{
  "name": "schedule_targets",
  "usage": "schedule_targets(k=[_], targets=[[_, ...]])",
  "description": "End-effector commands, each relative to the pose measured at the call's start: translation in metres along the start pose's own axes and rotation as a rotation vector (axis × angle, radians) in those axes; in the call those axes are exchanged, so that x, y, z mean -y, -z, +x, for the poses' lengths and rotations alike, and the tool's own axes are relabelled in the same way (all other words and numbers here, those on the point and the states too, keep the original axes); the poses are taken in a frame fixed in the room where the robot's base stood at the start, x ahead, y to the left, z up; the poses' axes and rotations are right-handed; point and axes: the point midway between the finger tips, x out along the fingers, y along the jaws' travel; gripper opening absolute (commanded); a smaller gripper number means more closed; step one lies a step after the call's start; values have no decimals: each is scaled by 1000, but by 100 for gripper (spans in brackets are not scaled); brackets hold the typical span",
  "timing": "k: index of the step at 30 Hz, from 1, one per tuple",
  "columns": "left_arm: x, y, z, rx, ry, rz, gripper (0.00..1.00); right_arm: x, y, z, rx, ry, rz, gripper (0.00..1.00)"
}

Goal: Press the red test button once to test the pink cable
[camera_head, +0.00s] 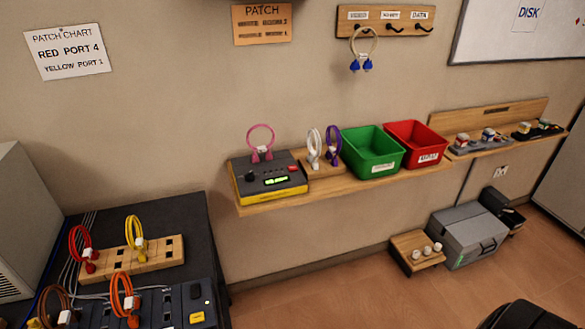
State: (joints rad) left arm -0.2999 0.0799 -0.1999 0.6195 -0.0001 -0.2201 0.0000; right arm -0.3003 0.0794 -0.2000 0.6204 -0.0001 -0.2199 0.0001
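A pink cable (261,135) stands upright as a loop at the back of the cable tester (285,188), a dark box with a yellow base on the wall shelf. Its two pink plugs meet the tester's top; whether they are fully seated is too small to tell. The red test button (293,168) is a small red patch on the tester's top, right of the pink plugs. A lit green display (276,181) and a dark knob (249,176) are on the tester too.
Right of the tester on the shelf (345,186) are a white cable (313,146), a purple cable (334,143), a green bin (374,168) and a red bin (429,158). A dark rack with a wooden port block (155,260) and looped cables is at lower left. Floor below the shelf is partly clear.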

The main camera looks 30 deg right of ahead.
Motion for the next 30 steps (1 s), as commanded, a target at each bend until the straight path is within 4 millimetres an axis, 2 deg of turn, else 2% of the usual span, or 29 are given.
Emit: schedule_targets(k=[1,5,30], targets=[[0,0,0,0,0,0,40,0,0,0,0,0,0,17],[0,0,0,0,0,0,40,0,0,0,0,0,0,0],[0,0,0,-1,0,0,40,0,0,0,0,0,0,0]])
